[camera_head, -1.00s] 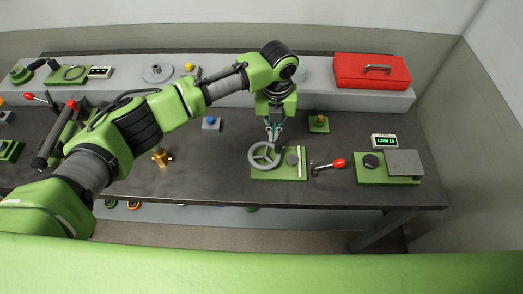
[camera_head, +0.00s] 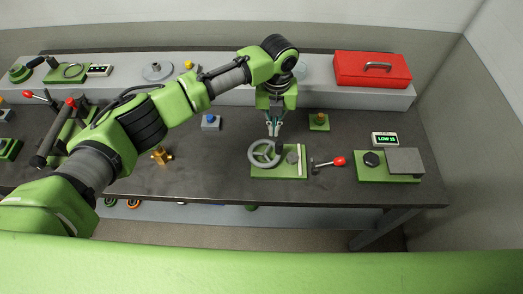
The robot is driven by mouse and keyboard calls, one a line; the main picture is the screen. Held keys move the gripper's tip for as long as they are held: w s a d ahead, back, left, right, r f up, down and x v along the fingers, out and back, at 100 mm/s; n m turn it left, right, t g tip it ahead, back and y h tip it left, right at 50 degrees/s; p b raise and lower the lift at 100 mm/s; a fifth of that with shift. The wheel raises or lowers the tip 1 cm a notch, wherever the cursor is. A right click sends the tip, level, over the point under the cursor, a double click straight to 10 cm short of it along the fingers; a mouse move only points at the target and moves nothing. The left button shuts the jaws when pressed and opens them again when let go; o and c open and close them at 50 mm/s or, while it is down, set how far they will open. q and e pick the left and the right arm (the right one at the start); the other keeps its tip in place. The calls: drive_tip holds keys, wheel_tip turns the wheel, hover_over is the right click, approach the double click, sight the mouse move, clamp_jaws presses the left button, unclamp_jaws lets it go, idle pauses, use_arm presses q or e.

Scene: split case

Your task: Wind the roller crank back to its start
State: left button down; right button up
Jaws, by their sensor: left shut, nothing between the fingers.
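A dark roller (camera_head: 52,137) on a green frame stands at the left of the bench, partly hidden by my left arm. Red-knobbed handles (camera_head: 30,94) show beside it; I cannot tell for sure which one is its crank. My left gripper (camera_head: 273,131) is far to the right of the roller. It points down, shut and empty, just above the back rim of a grey handwheel (camera_head: 264,153). I cannot tell whether the fingertips touch the wheel. My right gripper is out of view.
The handwheel's green plate (camera_head: 280,174) lies near the front edge. A red-knobbed lever (camera_head: 330,163) and a green plate with a grey block (camera_head: 404,161) are to its right. A brass fitting (camera_head: 161,156) is left. A red toolbox (camera_head: 371,70) sits on the back shelf.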

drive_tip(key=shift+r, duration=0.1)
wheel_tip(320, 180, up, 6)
drive_tip(key=p, duration=0.6)
idle(0.4)
idle(0.5)
